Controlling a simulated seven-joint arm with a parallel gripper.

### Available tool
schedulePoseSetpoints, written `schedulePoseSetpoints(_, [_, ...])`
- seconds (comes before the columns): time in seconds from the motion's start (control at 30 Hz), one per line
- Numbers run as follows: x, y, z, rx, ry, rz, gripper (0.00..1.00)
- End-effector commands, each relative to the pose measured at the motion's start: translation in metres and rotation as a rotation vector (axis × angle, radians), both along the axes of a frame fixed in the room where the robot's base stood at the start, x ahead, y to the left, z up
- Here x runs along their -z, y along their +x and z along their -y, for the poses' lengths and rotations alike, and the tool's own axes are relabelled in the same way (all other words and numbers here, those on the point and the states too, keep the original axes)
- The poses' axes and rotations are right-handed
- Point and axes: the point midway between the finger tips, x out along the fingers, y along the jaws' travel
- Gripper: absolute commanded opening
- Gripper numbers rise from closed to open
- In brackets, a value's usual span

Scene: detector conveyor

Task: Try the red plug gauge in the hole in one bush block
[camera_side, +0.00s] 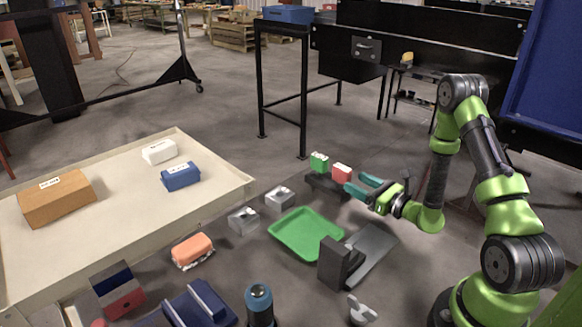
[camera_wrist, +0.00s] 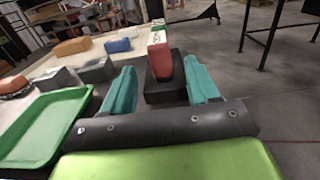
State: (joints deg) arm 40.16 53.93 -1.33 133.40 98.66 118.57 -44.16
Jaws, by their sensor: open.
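The red plug gauge (camera_side: 341,173) has a red block-shaped handle and stands upright in a dark rack (camera_side: 322,186); its lower part is hidden. A green gauge (camera_side: 319,161) stands beside it. My gripper (camera_side: 361,184) is open, with its teal fingers pointing at the red gauge from the right. In the wrist view the red gauge (camera_wrist: 160,55) shows ahead between the two fingertips, with the dark rack (camera_wrist: 166,91) below it. I see no contact. Two grey metal bush blocks, one nearer (camera_side: 243,220) and one farther (camera_side: 280,197), stand apart from the gripper; their holes are hard to make out.
A green tray (camera_side: 283,245) lies between the bush blocks and a dark grey bracket (camera_side: 335,266). A pale raised bed (camera_side: 120,215) at left carries brown, white and blue boxes. An orange block (camera_side: 192,250) and a dark cylinder (camera_side: 259,303) stand in front.

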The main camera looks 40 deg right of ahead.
Motion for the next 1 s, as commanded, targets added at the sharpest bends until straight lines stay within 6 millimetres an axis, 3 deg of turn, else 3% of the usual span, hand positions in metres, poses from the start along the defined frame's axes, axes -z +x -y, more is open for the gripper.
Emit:
schedulePoseSetpoints(0.27, [-0.001, 0.023, 0.000, -0.001, -0.001, 0.002, 0.60])
schedulePoseSetpoints(0.53, [-0.004, 0.061, 0.000, -0.002, 0.000, 0.001, 0.60])
schedulePoseSetpoints(0.83, [-0.004, 0.067, 0.001, 0.000, 0.002, -0.001, 0.60])
schedulePoseSetpoints(0.87, [-0.004, 0.067, 0.001, 0.000, 0.002, -0.001, 0.58])
schedulePoseSetpoints(1.0, [-0.004, 0.067, 0.001, 0.000, 0.002, -0.001, 0.37])
